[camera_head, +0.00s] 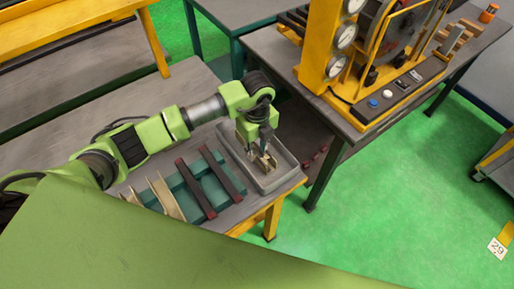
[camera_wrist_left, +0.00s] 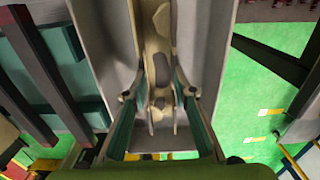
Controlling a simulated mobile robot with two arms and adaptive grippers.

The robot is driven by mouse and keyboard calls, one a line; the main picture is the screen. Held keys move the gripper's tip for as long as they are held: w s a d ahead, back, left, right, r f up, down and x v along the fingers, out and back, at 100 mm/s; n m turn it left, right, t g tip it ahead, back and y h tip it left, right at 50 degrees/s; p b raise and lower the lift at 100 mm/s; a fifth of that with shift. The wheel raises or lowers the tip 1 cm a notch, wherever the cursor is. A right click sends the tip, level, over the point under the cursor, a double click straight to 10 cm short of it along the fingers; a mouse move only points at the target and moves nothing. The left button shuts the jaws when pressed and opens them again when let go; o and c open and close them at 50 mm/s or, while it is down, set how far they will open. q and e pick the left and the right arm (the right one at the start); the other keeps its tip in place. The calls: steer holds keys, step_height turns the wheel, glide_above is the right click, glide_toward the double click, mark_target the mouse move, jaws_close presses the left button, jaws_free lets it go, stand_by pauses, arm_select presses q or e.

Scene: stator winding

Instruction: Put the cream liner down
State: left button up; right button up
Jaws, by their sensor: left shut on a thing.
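My left gripper (camera_head: 264,152) points down over the grey tray (camera_head: 284,178) at the right end of the bench. It is shut on the cream liner (camera_head: 267,164), a narrow channel-like piece. In the left wrist view the liner (camera_wrist_left: 158,45), cream with grey patches, runs lengthwise between the fingers of my left gripper (camera_wrist_left: 158,108), within the outline of the tray (camera_wrist_left: 208,40). I cannot tell whether the liner touches the tray floor. My right gripper is not in view.
Left of the tray, a teal rack (camera_head: 184,186) carries dark red strips (camera_head: 196,190), with cream strips (camera_head: 165,199) beside them. A table with a yellow gauge machine (camera_head: 325,50) stands to the right, across a gap. Green floor (camera_head: 400,200) is open at lower right.

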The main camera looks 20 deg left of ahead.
arm_select(q)
steer(key=shift+f, duration=0.2)
steer(key=o, duration=0.8)
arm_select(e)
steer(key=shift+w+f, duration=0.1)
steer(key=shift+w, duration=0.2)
arm_select(q)
steer(key=shift+r, duration=0.15)
steer(key=shift+r, duration=0.15)
steer(key=shift+w+r, duration=0.1)
steer(key=shift+r, duration=0.3)
step_height(320, 180, up, 11)
steer(key=b, duration=0.3)
steer(key=shift+b, duration=0.4)
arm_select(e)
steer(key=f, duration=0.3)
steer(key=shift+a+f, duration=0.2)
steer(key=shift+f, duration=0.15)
